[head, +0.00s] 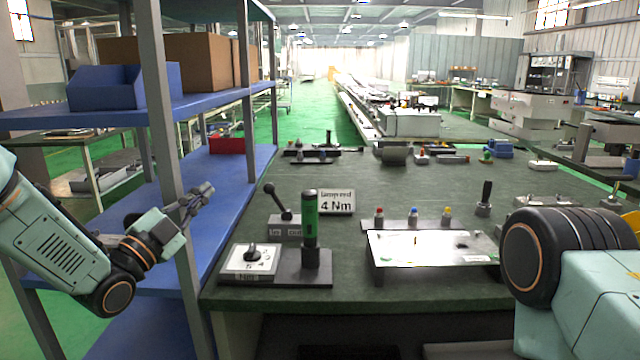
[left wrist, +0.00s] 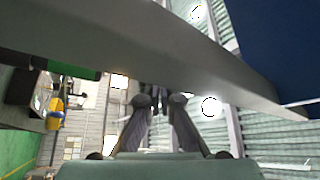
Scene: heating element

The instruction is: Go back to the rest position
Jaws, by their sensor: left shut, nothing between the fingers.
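My left gripper (head: 197,200) is in the head view at the left, beside a grey upright post (head: 165,130) of the blue shelf rack. Its fingers are closed together with nothing between them. The left wrist view shows the same two dark fingers (left wrist: 160,100) meeting at their tips, with a broad grey beam (left wrist: 150,35) crossing close by. I cannot tell whether the gripper touches the post. My right arm (head: 570,270) shows at the right edge of the head view; its gripper is out of the picture.
The blue shelf (head: 235,185) stands left of the green-topped workbench (head: 350,230). A red bin (head: 228,143) sits on the shelf.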

